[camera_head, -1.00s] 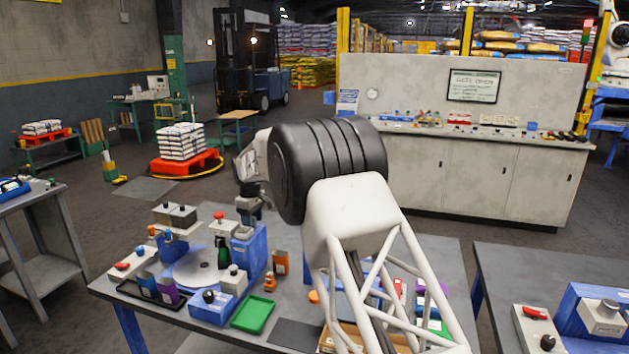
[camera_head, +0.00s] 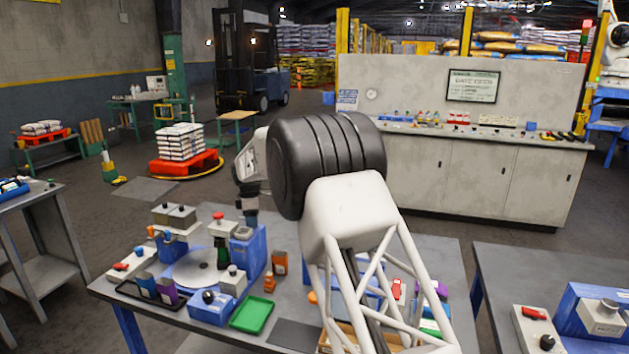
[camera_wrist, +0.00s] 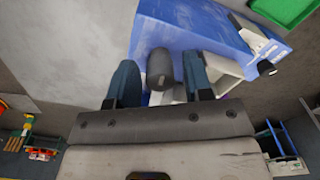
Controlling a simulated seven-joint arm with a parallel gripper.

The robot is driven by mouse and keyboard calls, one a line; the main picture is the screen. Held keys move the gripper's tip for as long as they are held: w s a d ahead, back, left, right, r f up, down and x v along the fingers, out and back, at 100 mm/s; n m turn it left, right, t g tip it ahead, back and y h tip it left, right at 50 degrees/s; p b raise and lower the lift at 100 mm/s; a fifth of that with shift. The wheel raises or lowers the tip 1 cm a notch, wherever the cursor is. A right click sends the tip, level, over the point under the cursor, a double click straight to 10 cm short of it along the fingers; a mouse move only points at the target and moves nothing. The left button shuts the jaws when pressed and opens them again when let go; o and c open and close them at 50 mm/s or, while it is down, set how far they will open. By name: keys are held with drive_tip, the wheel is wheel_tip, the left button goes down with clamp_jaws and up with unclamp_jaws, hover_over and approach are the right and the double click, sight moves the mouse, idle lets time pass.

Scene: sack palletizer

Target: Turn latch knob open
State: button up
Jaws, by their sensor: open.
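My gripper (camera_head: 248,208) points down over the blue block (camera_head: 249,249) on the work table in the head view. In the wrist view my gripper (camera_wrist: 160,78) is open, with one dark blue finger on each side of a grey cylindrical knob (camera_wrist: 160,65). Whether a finger touches the knob I cannot tell. The knob stands by the large blue block (camera_wrist: 195,35), which also carries a pale lever with a black end (camera_wrist: 265,67). The fingers partly hide a pale box (camera_wrist: 222,73) right of the knob. No label shows which part is the latch.
A green tray (camera_head: 252,314) lies at the table's front, with small orange parts (camera_head: 269,281) nearby.

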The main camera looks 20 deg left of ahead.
drive_tip(key=n, duration=0.5)
drive_tip(key=r, duration=0.8)
drive_tip(key=shift+d+r, duration=0.1)
drive_tip(key=shift+d, duration=0.2)
drive_tip(key=s+d+r+m, duration=0.2)
drive_tip(key=d+r, duration=0.3)
drive_tip(key=d, duration=0.6)
drive_tip(key=s+d+r+m, duration=0.2)
drive_tip(key=d+r+m, duration=0.3)
drive_tip(key=d, duration=0.7)
drive_tip(key=shift+s+d+r+t, duration=0.2)
drive_tip(key=shift+r+t, duration=0.1)
drive_tip(key=shift+r, duration=0.15)
